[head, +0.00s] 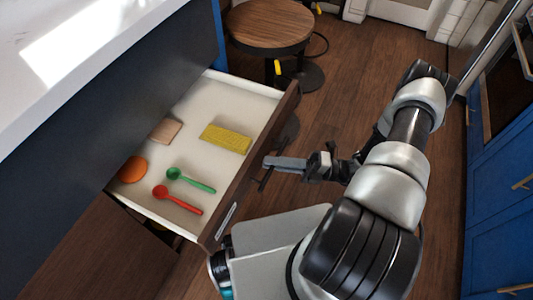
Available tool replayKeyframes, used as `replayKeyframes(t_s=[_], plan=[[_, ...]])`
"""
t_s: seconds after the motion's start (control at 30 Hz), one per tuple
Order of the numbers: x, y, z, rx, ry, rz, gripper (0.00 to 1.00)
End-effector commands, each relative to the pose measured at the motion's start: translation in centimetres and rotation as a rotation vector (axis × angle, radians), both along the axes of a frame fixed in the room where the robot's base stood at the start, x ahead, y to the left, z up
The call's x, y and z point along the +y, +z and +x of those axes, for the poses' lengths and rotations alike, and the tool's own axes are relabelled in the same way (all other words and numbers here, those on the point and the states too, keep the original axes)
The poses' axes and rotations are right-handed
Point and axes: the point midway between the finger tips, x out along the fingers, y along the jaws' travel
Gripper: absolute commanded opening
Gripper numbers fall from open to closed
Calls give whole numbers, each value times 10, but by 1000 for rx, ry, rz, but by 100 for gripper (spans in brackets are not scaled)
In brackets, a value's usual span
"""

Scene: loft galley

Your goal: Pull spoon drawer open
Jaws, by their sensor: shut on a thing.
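The drawer (218,87) stands pulled out from the dark counter, its pale inside in plain view. A green spoon (190,180) and a red spoon (178,200) lie at its near end. My gripper (268,164) is at the outer side of the brown drawer front (240,186), about midway along it. It is shut on the dark drawer handle (263,181), which is partly hidden by the fingers.
A yellow sponge-like block (225,138), a tan wooden block (166,130) and an orange ball-like thing (133,169) are also in the drawer. A round wooden stool (268,24) stands beyond it. Blue cabinets (500,175) line the right side, with wooden floor between.

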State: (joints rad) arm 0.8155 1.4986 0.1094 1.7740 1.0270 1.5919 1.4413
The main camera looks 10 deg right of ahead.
Motion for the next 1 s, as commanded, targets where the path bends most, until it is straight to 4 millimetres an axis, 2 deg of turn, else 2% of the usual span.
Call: replayKeyframes(t_s=[0.3, 0.7, 0.73, 0.83, 1.0], plan=[[-12, 0, -15, -3, -3, -2, 0], [-13, 0, -16, -4, -4, -2, 0], [-13, 0, -16, -4, -4, -2, 15], [-13, 0, -16, -3, -3, -2, 30], [-13, 0, -17, -2, -2, -2, 30]])
